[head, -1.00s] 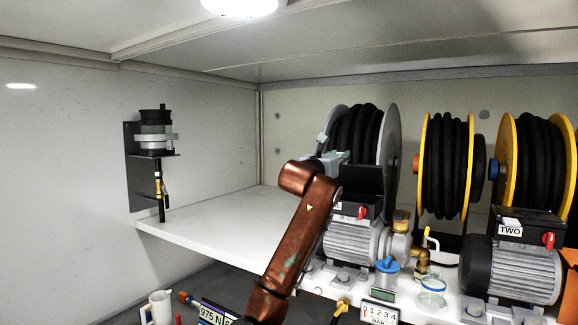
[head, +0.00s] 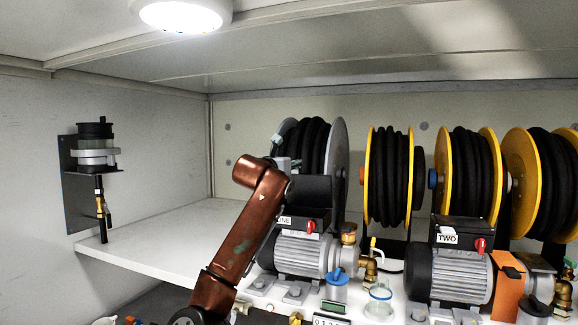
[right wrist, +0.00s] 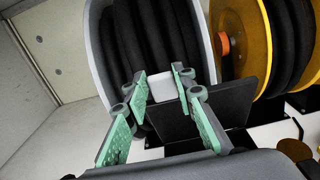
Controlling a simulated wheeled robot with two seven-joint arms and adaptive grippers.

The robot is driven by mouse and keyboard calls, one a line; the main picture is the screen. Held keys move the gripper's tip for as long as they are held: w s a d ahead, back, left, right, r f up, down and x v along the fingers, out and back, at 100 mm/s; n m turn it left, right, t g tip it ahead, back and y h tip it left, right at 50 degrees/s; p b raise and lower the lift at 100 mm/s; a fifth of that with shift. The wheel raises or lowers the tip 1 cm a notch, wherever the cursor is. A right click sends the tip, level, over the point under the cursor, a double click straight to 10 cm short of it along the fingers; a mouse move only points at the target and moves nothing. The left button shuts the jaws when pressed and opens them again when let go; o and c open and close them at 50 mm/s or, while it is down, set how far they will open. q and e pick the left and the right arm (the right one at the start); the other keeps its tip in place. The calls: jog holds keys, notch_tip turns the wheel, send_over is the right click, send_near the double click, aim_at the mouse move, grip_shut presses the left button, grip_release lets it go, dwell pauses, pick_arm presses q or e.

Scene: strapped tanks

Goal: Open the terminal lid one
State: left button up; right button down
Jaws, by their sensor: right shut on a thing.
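Pump one (head: 303,257) is a grey finned motor with a black terminal box labelled ONE (head: 285,220). Its black terminal lid (head: 312,190) stands raised above the box; it also shows as a tilted black plate in the right wrist view (right wrist: 222,107). My right gripper (right wrist: 163,88), with green fingers, is shut on a pale part at the lid's edge (right wrist: 161,90). In the head view my brown right arm hides most of that gripper. My left gripper is not in view.
A grey-flanged hose reel (head: 338,155) stands close behind the gripper. Yellow hose reels (head: 371,185) stand to its right. Pump two (head: 450,275) is on the right with its own box. The white shelf (head: 160,235) is clear on the left.

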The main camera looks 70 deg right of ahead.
jog(key=c, duration=2)
grip_release()
jog(key=shift+a+r, duration=0.15)
jog(key=shift+r, duration=0.2)
jog(key=o, duration=0.4)
jog(key=shift+a, duration=0.3)
jog(key=shift+w+d+f, duration=0.1)
jog(key=shift+d+f, duration=0.1)
jog(key=shift+d, duration=0.05)
jog(key=a, duration=1.2)
jog(key=shift+r, duration=0.1)
jog(key=d, duration=1.2)
